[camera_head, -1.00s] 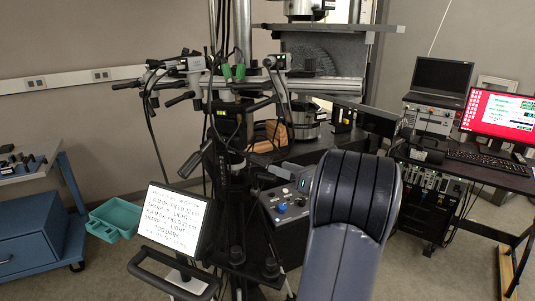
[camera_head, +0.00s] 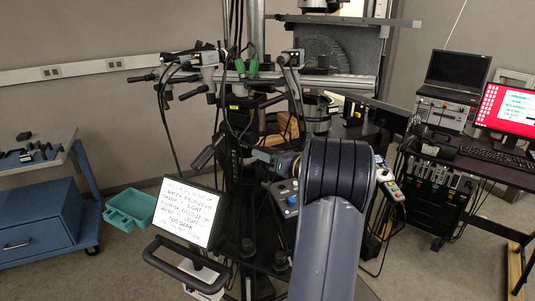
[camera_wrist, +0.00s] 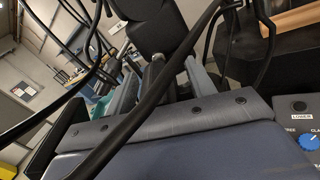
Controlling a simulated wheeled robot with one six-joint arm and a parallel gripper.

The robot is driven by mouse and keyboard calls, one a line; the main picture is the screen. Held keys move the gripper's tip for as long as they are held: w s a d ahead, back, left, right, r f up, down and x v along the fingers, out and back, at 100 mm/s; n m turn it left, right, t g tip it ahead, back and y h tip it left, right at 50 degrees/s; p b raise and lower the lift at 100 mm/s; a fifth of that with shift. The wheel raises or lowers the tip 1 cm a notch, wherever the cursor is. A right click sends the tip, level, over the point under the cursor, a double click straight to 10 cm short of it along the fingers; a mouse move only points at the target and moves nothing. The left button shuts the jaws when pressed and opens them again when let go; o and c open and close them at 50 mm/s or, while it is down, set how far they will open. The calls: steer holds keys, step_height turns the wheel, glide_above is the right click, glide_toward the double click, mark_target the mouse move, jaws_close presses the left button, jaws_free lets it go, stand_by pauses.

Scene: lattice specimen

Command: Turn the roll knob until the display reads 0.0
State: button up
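A control box with a blue knob (camera_head: 291,200) stands left of my arm in the head view. Part of this box, with a blue knob (camera_wrist: 309,141) and small lettering, shows at the right edge of the wrist view. I cannot make out a roll label or a readable number display. In the wrist view my gripper (camera_wrist: 160,85) has two grey fingers standing apart, with dark shapes visible between them. It appears empty and is away from the blue knob. In the head view my arm hides the gripper and part of the box.
A handwritten sign (camera_head: 188,212) stands at the left front, above a black handle (camera_head: 178,265). Black cables hang around the metal stand, and one cable (camera_wrist: 150,95) crosses the wrist view. A desk with a red monitor (camera_head: 507,112) is at the right. A teal bin (camera_head: 130,208) lies on the floor.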

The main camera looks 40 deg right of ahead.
steer(key=c, duration=0.9)
steer(key=shift+f+m+b, duration=0.1)
steer(key=shift+m+b, duration=0.9)
steer(key=shift+m, duration=0.4)
steer(key=m, duration=0.4)
steer(key=shift+y+b, duration=0.3)
steer(key=shift+b, duration=0.1)
steer(key=m, duration=0.4)
steer(key=m+p, duration=0.1)
steer(key=m, duration=0.1)
steer(key=shift+a+r+m, duration=0.1)
steer(key=shift+r+m, duration=0.15)
steer(key=shift+m, duration=0.05)
steer(key=m+p, duration=0.1)
steer(key=m, duration=0.3)
steer(key=shift+t+p, duration=0.3)
steer(key=shift+m+p, duration=0.45)
steer(key=shift+m, duration=0.95)
